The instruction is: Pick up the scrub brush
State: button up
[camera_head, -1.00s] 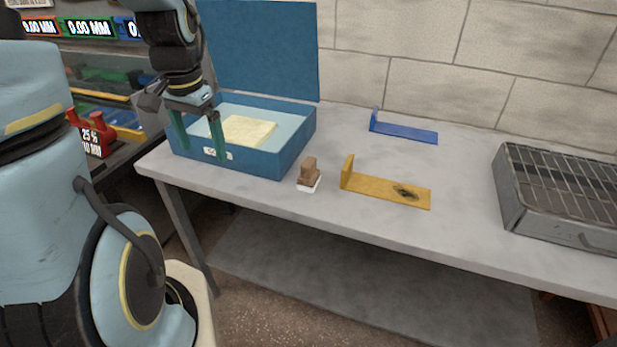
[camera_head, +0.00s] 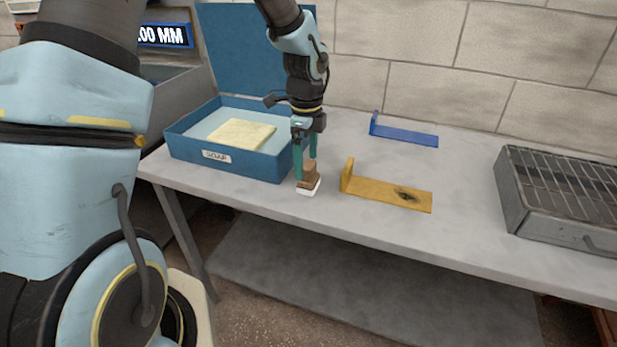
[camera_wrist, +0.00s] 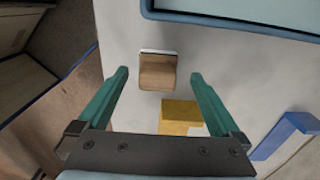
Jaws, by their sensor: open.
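The scrub brush (camera_head: 309,181) has a brown wooden top and a white base. It stands on the grey bench near the front edge, between the blue box and the yellow bracket. In the wrist view the brush (camera_wrist: 157,73) lies ahead of the fingertips, between their lines. My gripper (camera_head: 304,172) is open and above the brush, with its green fingers pointing down. In the wrist view my gripper (camera_wrist: 158,75) has its two fingers wide apart with nothing between them. In the head view the fingers partly cover the brush.
An open blue box (camera_head: 232,165) with a yellow cloth (camera_head: 241,134) inside stands left of the brush. A yellow bracket (camera_head: 385,191) with a dark stain lies just right. A blue bracket (camera_head: 405,135) lies behind. A metal grill (camera_head: 560,195) stands far right. Bench (camera_head: 460,200) between is clear.

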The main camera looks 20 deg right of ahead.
aim_at(309, 164)
jog(key=f, duration=0.2)
jog(key=f+p, duration=0.1)
jog(key=f, duration=0.1)
jog(key=shift+s+d+f+p, duration=0.1)
jog(key=shift+s+p, duration=0.2)
jog(key=shift+s, duration=0.1)
jog(key=shift+w+f, duration=0.1)
jog(key=shift+f, duration=0.45)
jog(key=c, duration=1.5)
notch_tip(309, 164, up, 10)
jog(key=shift+r+b, duration=0.1)
jog(key=shift+b, duration=0.8)
jog(key=shift+c, duration=0.2)
